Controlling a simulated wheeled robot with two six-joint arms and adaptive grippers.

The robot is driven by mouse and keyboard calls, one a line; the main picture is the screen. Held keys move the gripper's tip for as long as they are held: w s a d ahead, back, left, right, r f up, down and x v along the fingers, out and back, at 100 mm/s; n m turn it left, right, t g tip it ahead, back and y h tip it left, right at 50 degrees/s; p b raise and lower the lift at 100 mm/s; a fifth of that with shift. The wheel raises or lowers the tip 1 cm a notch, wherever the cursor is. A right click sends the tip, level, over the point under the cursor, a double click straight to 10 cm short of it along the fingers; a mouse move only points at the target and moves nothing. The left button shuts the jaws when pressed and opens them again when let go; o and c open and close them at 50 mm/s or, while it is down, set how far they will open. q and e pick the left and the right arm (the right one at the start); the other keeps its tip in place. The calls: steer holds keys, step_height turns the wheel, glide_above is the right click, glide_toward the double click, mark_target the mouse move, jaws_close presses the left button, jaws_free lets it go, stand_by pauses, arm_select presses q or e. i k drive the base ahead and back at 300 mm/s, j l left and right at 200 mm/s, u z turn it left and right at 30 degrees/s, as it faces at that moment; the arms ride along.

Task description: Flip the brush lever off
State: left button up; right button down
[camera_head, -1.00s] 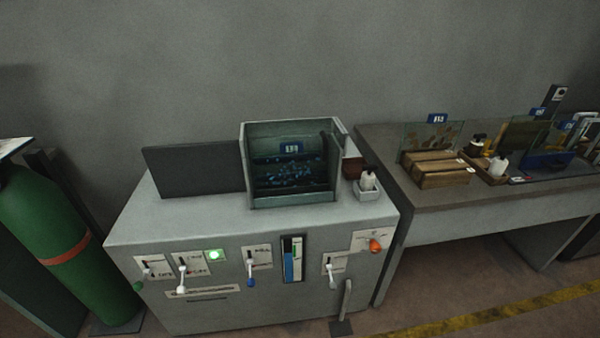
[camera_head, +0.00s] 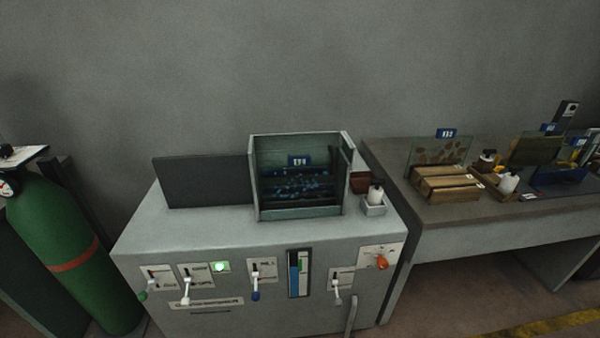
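The grey machine cabinet (camera_head: 270,240) stands in the middle, with several levers on its front panel. From left to right there is a green-tipped lever (camera_head: 147,288), a white-tipped lever (camera_head: 186,290), a blue-tipped lever (camera_head: 256,286) and another white or grey-tipped lever (camera_head: 338,291). All their handles hang down. The labels are too small to read, so I cannot tell which one is the brush lever. A green light (camera_head: 220,267) is lit beside the second lever. Neither of my grippers is in view.
An open metal box (camera_head: 297,212) with blue bits inside and a dark panel (camera_head: 203,182) are on the cabinet top. An orange knob (camera_head: 382,262) is at the panel's right. A green gas cylinder (camera_head: 62,240) stands left. A table (camera_head: 480,220) with wooden blocks stands right.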

mark_target(142, 295)
steer(key=j+u, duration=0.15)
steer(key=u, duration=1.1)
